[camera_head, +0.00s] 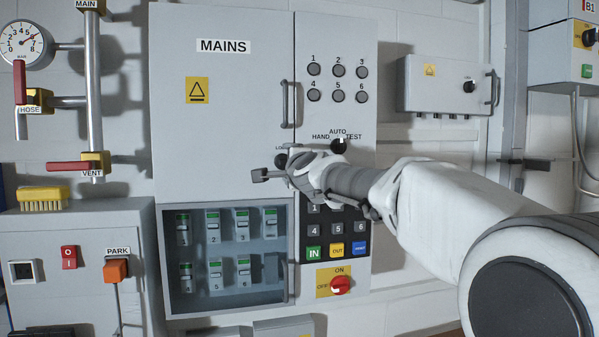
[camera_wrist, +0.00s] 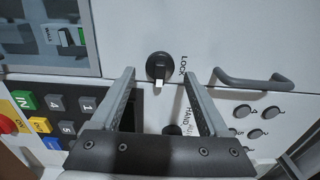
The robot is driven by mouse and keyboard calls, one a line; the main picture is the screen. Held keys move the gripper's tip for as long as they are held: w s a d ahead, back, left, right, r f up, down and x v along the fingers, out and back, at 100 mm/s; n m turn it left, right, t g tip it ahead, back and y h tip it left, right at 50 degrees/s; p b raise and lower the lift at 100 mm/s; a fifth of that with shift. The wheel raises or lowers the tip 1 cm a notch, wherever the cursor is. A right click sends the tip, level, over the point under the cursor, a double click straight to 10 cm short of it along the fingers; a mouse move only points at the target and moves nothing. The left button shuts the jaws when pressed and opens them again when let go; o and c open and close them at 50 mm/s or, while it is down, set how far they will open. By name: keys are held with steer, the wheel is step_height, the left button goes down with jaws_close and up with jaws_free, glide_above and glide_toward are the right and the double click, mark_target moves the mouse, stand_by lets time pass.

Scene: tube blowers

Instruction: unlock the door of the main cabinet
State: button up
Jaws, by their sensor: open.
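The main cabinet (camera_head: 222,130) is a light grey box marked MAINS, its upper door closed against the frame. Its lock knob (camera_wrist: 159,66) is a round black knob with a pale bar, beside the word LOCK in the wrist view. In the head view the knob (camera_head: 280,161) is partly hidden by my gripper. The door's grey bar handle (camera_head: 285,104) is above the knob; it also shows in the wrist view (camera_wrist: 254,84). My gripper (camera_wrist: 173,73) is open and empty, its fingers on either side of the knob in the picture. I cannot tell whether they touch the panel.
Below are a keypad (camera_head: 336,229), a red-and-yellow rotary switch (camera_head: 340,285) and a windowed breaker compartment (camera_head: 226,296). Pipes with valves (camera_head: 95,90) stand at left; a smaller wall box (camera_head: 445,88) is at right.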

steer(key=b+v, duration=0.5)
steer(key=v, duration=1.1)
steer(key=shift+s+b, duration=0.15)
steer(key=shift+b, duration=0.15)
steer(key=s+d+f+n+g+h+p, duration=0.1)
steer(key=s+d+f+n+g, duration=0.3)
steer(key=s+f, duration=0.5)
steer(key=s+d+f+n+g+h+p, duration=0.2)
steer(key=s+d+f+n+g, duration=0.2)
steer(key=s+f, duration=0.5)
steer(key=s+d+f+n+g+h+p, duration=0.2)
steer(key=s+d+f+n, duration=0.4)
steer(key=s+f, duration=0.3)
step_height(320, 180, down, 3)
steer(key=shift+d+f+n+g, duration=0.2)
steer(key=shift+n+g, duration=0.3)
steer(key=shift+g, duration=0.4)
